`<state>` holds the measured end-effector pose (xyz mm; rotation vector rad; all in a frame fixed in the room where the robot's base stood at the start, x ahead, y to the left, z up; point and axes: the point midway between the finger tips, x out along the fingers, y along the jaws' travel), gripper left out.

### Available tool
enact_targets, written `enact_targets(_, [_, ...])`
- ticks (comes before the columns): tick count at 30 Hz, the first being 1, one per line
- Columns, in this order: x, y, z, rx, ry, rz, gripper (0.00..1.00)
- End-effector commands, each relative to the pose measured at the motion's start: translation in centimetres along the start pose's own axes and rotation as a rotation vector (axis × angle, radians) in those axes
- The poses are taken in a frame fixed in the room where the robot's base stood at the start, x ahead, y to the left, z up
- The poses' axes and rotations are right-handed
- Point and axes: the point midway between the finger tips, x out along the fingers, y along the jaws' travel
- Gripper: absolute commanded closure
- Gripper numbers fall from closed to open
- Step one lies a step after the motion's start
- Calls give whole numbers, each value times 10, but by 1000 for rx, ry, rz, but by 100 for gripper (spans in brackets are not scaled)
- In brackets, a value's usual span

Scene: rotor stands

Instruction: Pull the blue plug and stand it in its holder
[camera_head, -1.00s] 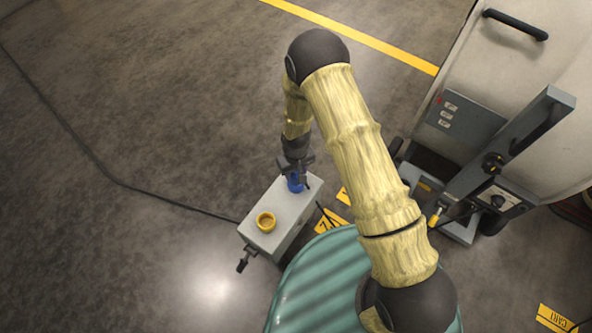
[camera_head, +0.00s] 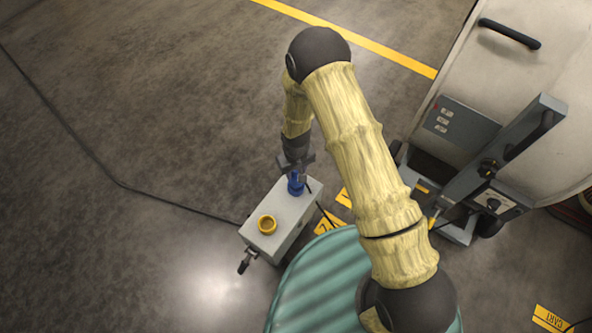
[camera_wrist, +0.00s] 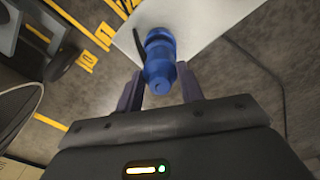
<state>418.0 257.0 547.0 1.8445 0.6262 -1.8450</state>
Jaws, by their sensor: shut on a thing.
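The blue plug (camera_head: 296,186) is at the far end of the top of a pale grey box (camera_head: 283,207). In the wrist view the blue plug (camera_wrist: 160,58) stands out between my two dark fingers. My gripper (camera_head: 297,176) points down over that end of the box and is shut on the plug. The wrist view shows my gripper (camera_wrist: 160,82) with one finger at each side of it. Whether the plug's lower end is still seated in the box is hidden. A yellow ring-shaped cup (camera_head: 267,225) sits on the near end of the box top, with nothing standing in it.
A ribbed green surface (camera_head: 325,285) lies close to the box at lower right. A large pale machine with a grey bracket (camera_head: 490,165) stands at right. A black cable (camera_head: 125,186) runs along the floor to the box.

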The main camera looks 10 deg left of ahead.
Motion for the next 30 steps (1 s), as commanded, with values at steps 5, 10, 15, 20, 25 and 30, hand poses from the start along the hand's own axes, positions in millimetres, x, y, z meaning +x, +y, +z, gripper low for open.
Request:
enact_targets(5, [-11, 0, 0, 0, 1, 0, 83])
enact_targets(10, [-19, 0, 0, 0, 0, 0, 83])
enact_targets(15, [-27, 0, 0, 0, 0, 0, 83])
enact_targets(20, [-35, 0, 0, 0, 0, 0, 83])
enact_targets(25, [-42, 0, 0, 0, 0, 0, 83])
enact_targets(30, [-42, 0, 0, 0, 0, 0, 83])
